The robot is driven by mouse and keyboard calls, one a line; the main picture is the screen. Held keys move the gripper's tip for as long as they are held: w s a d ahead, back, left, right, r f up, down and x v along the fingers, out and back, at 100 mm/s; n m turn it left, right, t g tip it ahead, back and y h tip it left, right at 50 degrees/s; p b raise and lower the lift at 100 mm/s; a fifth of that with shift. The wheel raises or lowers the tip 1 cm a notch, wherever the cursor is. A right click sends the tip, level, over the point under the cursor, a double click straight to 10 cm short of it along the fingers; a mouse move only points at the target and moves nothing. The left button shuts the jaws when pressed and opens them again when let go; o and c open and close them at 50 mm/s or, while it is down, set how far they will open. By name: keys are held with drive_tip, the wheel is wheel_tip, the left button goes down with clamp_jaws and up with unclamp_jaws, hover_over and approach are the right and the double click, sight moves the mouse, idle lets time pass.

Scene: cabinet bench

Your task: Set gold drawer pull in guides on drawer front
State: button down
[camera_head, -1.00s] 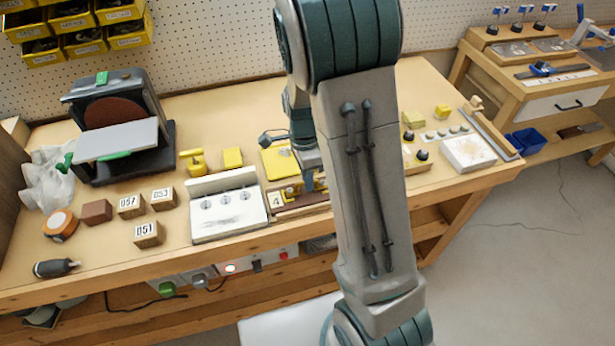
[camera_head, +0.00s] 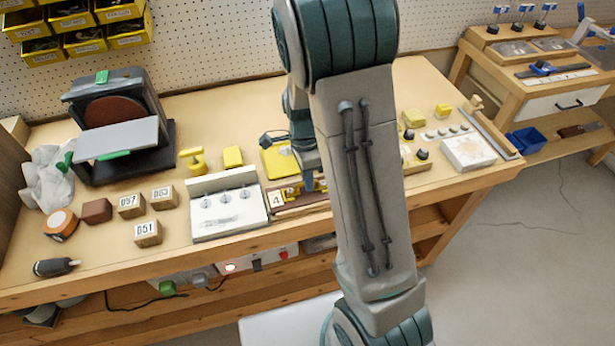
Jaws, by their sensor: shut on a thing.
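My gripper (camera_head: 314,181) is low over the front of the bench, partly hidden behind my own arm. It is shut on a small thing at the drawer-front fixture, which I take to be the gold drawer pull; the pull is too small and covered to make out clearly. The drawer front (camera_head: 290,211) is a brown wooden piece lying near the bench's front edge, with a yellow part and a tag marked 4 at its left end. Its right end and the guides are hidden by my arm. I cannot tell whether the pull touches the guides.
A white fixture with several round knobs (camera_head: 227,213) stands just left of the drawer front. A yellow plate (camera_head: 279,162) lies behind it. Numbered wooden blocks (camera_head: 148,233) and a disc sander (camera_head: 118,130) are farther left. A whitish block (camera_head: 468,153) is at right.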

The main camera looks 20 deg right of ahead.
drive_tip(key=shift+f, duration=0.3)
drive_tip(key=c, duration=1.2)
unclamp_jaws()
drive_tip(key=shift+r, duration=0.1)
drive_tip(key=shift+r+p, duration=3)
drive_tip(key=shift+r, duration=0.45)
